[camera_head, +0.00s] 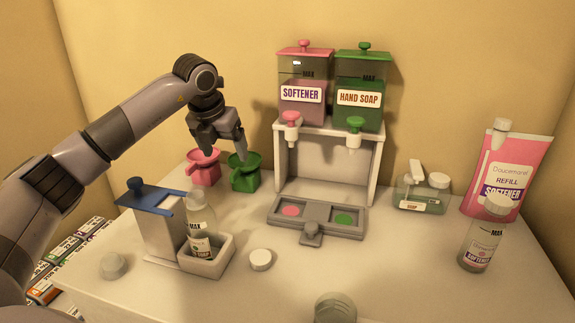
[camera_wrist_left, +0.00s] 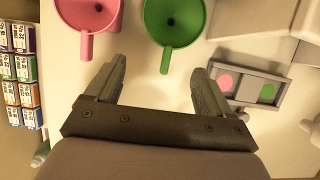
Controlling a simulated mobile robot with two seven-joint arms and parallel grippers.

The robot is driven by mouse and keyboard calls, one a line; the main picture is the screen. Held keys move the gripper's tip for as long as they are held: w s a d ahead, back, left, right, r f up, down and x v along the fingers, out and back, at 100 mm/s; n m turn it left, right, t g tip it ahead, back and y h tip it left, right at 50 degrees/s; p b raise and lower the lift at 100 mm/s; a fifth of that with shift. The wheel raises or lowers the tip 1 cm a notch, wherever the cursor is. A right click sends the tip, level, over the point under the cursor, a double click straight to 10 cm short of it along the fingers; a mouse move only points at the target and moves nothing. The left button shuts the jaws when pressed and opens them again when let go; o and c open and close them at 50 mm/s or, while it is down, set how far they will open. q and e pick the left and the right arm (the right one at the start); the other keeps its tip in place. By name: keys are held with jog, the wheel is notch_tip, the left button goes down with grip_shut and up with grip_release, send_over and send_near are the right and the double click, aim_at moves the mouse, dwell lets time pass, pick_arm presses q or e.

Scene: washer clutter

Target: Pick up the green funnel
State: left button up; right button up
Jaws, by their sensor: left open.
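The green funnel (camera_head: 244,172) stands on the white counter at the back, just right of a pink funnel (camera_head: 204,167). In the left wrist view the green funnel (camera_wrist_left: 174,20) shows from above, its handle pointing down toward the space between my fingers. The pink funnel (camera_wrist_left: 88,14) is beside it on the left. My left gripper (camera_head: 222,152) is open and empty, above and close to the two funnels. In the wrist view its fingertips (camera_wrist_left: 160,72) lie either side of the green handle's end; whether they touch anything cannot be told. My right gripper does not show.
A dispenser stand (camera_head: 372,150) holding softener and hand soap tanks is right of the funnels. A tray with pink and green discs (camera_head: 316,216) lies before it. A clear bottle (camera_head: 200,218) in a white holder stands in front of the funnels, near a blue-topped stand (camera_head: 150,196).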

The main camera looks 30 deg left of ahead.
aim_at(236, 169)
pick_arm(q)
jog(key=shift+w+d+f, duration=0.2)
jog(key=shift+w+d, duration=0.3)
jog(key=shift+w, duration=0.2)
jog(key=x, duration=0.6)
jog(key=shift+s+f+p, duration=0.2)
jog(key=shift+f+p, duration=0.1)
jog(key=shift+f, duration=0.2)
grip_shut()
